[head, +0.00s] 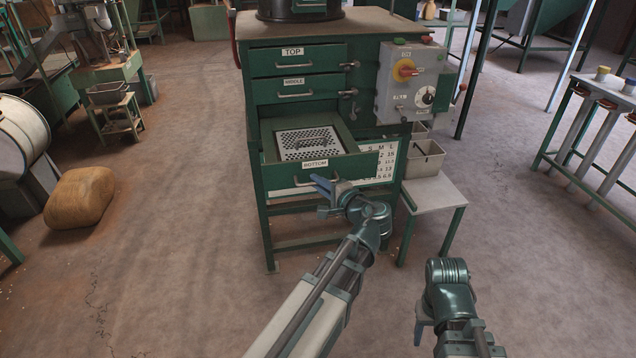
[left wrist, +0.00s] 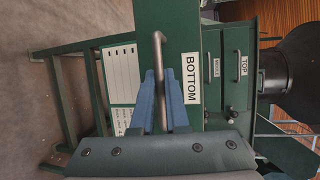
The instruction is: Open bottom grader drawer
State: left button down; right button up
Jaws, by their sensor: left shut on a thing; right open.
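The bottom grader drawer (head: 352,167) is pulled out of the green cabinet, with its BOTTOM label on the front. A perforated metal screen (head: 308,143) shows inside it. My left gripper (head: 324,187) is at the drawer's front, its blue fingers shut on the metal bar handle (left wrist: 158,52). In the left wrist view the drawer front (left wrist: 183,35) is beside the handle, and my fingers (left wrist: 161,88) lie on both sides of the bar. My right gripper (head: 420,333) is open, low at the right, away from the cabinet; its fingertips are partly hidden.
The top drawer (head: 320,57) and middle drawer (head: 318,87) are closed, with latches at their right. A grey control box (head: 408,85) is on the cabinet's right. A small grey table (head: 433,192) stands beside it. A tan sack (head: 79,197) lies left. The floor in front is clear.

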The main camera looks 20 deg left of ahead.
pick_arm(q)
jog(key=c, duration=0.9)
grip_release()
jog(key=p+v, duration=0.1)
jog(key=v, duration=0.6)
jog(key=shift+s+d, duration=0.1)
jog(key=shift+d, duration=0.15)
